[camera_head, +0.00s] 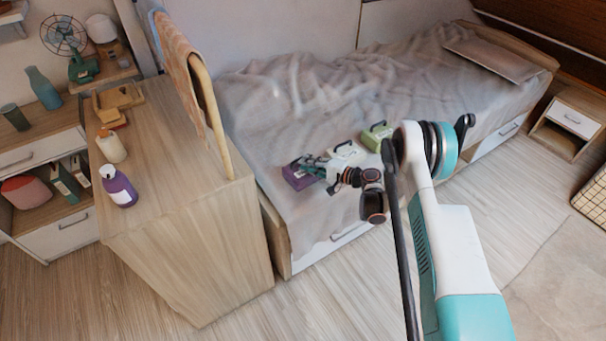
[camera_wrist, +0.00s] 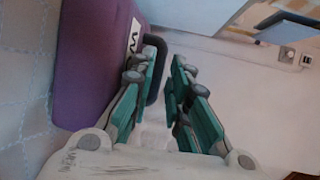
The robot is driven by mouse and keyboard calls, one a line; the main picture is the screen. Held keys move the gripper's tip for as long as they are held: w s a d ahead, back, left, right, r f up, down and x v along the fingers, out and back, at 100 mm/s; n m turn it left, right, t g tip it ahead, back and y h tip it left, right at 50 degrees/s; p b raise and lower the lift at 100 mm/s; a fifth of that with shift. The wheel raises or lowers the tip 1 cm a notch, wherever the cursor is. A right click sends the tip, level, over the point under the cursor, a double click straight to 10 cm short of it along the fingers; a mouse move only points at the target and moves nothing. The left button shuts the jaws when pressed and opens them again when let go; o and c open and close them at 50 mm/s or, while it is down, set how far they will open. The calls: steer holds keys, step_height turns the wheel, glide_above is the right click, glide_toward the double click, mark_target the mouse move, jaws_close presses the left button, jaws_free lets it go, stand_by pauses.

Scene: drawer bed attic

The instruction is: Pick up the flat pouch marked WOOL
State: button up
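A purple flat pouch (camera_head: 298,178) with a dark handle lies on the bed near its front edge. A white pouch (camera_head: 348,152) and a green pouch (camera_head: 378,134) lie in a row to its right. The labels are too small to read in the head view. My gripper (camera_head: 309,164) is at the handle side of the purple pouch. In the wrist view the purple pouch (camera_wrist: 92,65) fills the left, its white label only partly in view. My gripper (camera_wrist: 167,76) is open, with the dark handle bar (camera_wrist: 160,60) between its fingers, close to the left finger.
A wooden cabinet (camera_head: 180,200) stands left of the bed, with a purple bottle (camera_head: 118,187) and a cream bottle (camera_head: 110,147) on top. A towel rail (camera_head: 205,100) rises at its bed side. The grey bedding (camera_head: 300,95) is rumpled. The floor in front is clear.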

steer(key=x, duration=0.3)
steer(key=shift+s+f+b, duration=0.1)
steer(key=shift+b, duration=0.3)
steer(key=shift+d, duration=0.1)
jaws_close()
steer(key=shift+r, duration=0.2)
